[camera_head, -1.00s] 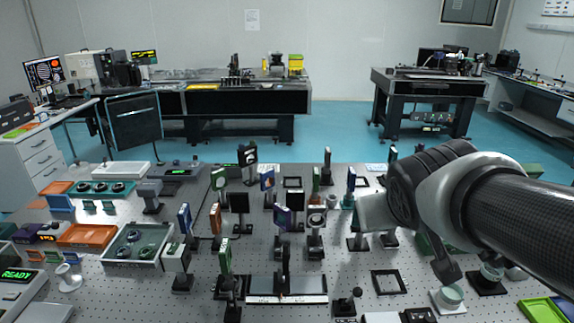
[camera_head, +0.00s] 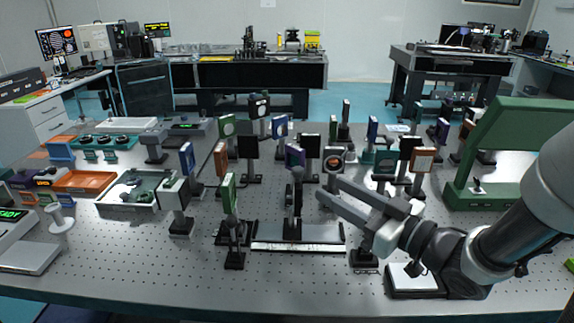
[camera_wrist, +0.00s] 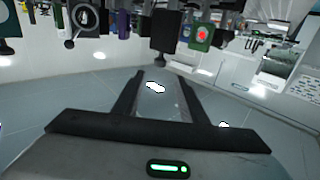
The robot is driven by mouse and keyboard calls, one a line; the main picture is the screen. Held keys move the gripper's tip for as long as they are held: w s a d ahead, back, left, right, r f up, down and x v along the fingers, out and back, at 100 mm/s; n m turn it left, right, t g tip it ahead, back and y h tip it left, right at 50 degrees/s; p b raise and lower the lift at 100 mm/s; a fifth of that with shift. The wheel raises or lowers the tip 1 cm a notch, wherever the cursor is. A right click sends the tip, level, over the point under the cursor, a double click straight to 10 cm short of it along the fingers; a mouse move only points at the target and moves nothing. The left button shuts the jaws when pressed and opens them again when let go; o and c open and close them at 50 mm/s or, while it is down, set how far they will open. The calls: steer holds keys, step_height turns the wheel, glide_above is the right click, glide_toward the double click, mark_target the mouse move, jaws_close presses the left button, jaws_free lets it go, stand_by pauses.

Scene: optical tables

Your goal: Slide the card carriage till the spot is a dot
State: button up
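A dark upright card mount (camera_head: 295,195) stands on a short rail (camera_head: 297,247) with a white scale strip along its front, near the middle front of the table. It seems to be the card carriage. My gripper (camera_head: 330,189) reaches in from the right, with its fingertips apart and a little to the right of the mount. No contact shows. In the wrist view my gripper (camera_wrist: 160,76) also has spread fingers with nothing visibly held between them. I cannot make out a light spot on the card.
Several upright optic mounts crowd behind the rail, including a dark square panel (camera_head: 249,146). A small post (camera_head: 235,245) stands left of the rail. A green frame (camera_head: 500,150) stands at the right. Trays (camera_head: 130,205) lie at left.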

mark_target(294, 168)
steer(key=b+x, duration=0.2)
steer(key=x, duration=1.3)
steer(key=shift+w+a+b, duration=0.15)
steer(key=shift+w+b, duration=0.15)
steer(key=shift+b, duration=0.1)
jaws_close()
